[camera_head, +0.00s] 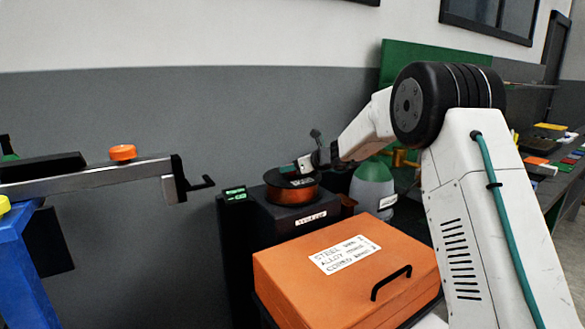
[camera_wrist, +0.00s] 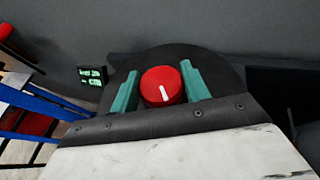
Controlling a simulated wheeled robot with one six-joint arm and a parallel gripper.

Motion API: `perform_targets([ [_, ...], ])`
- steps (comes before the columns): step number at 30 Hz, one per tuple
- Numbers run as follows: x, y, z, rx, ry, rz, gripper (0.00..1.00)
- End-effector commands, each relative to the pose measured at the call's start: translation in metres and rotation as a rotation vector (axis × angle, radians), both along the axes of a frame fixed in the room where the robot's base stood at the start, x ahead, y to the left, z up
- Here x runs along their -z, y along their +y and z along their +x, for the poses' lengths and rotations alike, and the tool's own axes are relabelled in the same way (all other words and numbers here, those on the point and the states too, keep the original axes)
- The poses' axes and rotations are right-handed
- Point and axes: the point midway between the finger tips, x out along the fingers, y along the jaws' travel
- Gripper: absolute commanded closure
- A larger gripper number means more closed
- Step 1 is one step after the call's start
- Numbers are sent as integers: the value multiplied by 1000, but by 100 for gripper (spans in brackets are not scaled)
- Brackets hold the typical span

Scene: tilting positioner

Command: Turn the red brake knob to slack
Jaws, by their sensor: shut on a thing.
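The red brake knob (camera_wrist: 155,93) shows in the wrist view, round with a white pointer line that points nearly straight up and down, tilted slightly. My gripper (camera_wrist: 160,87) has its two teal fingers on the left and right sides of the knob, shut on it. A dark round disc (camera_wrist: 190,54) lies behind the knob. In the head view my gripper (camera_head: 306,165) is at the top of a black unit (camera_head: 262,222) with a copper-coloured drum (camera_head: 292,194). The knob is hidden there. I cannot read any slack marking.
An orange lidded case (camera_head: 345,275) with a black handle stands in front of the unit. A small green-lit display (camera_head: 235,194) is at left, also in the wrist view (camera_wrist: 92,75). A metal beam (camera_head: 100,178) reaches in from the left.

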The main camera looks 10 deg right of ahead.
Motion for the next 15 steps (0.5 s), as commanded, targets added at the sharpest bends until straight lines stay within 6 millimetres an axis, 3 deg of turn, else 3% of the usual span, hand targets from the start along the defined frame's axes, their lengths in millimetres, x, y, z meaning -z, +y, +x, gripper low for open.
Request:
perform_targets([
  [15, 2, -2, 2, -386, 1, 0, 77],
])
